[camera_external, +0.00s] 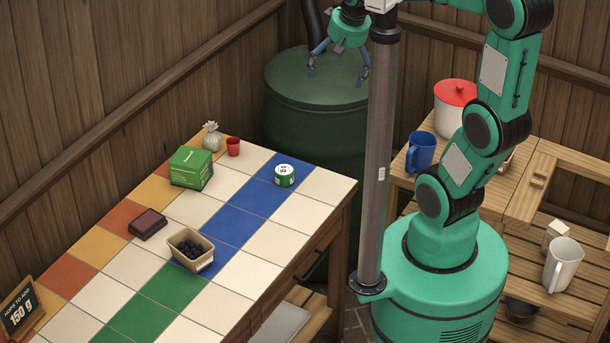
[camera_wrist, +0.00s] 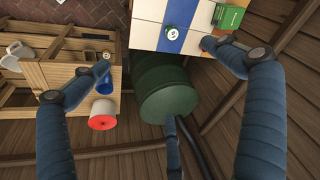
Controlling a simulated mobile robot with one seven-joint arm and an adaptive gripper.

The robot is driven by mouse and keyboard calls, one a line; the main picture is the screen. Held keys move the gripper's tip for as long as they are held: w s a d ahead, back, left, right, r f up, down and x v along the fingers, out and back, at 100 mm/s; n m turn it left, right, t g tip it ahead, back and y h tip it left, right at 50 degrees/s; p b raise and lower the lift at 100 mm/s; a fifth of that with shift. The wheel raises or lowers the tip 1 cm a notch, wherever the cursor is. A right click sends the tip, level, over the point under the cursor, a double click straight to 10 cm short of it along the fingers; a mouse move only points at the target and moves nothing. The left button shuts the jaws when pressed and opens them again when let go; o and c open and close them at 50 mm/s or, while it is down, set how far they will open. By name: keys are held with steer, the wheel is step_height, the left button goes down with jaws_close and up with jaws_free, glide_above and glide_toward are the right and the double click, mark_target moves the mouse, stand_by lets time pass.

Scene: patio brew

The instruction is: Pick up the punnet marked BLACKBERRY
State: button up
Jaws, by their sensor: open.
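A small tan punnet (camera_external: 202,265) with dark berries in it sits on the tiled table, near the meeting of blue and green tiles. Its marking is too small to read. It does not show in the wrist view. My gripper (camera_external: 338,75) is open and empty, high up near the green barrel, far behind and to the right of the punnet. In the wrist view my gripper's spread blue fingers (camera_wrist: 153,60) have nothing between them but the view down to the barrel and table edge.
The green barrel (camera_external: 310,115) stands behind. Tiles right of the punnet are clear.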

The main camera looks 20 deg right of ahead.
steer(key=w+a+f+n+g, duration=0.1)
steer(key=w+a+f, duration=0.1)
steer(key=a+f, duration=0.75)
steer(key=w+a+f+n+g, duration=0.1)
steer(key=a+f, duration=0.4)
steer(key=a, duration=1)
steer(key=s+a+f+n, duration=0.1)
steer(key=s+a+f, duration=0.3)
steer(key=a+f, duration=0.4)
steer(key=s+a+f+n+g+h+p, duration=0.1)
steer(key=s+a+f, duration=0.4)
steer(key=a+f, duration=0.4)
steer(key=shift+s+a+f+g, duration=0.2)
steer(key=shift+f+g, duration=0.1)
steer(key=shift+f, duration=0.45)
steer(key=shift+f+b, duration=0.45)
steer(key=shift+f, duration=3.85)
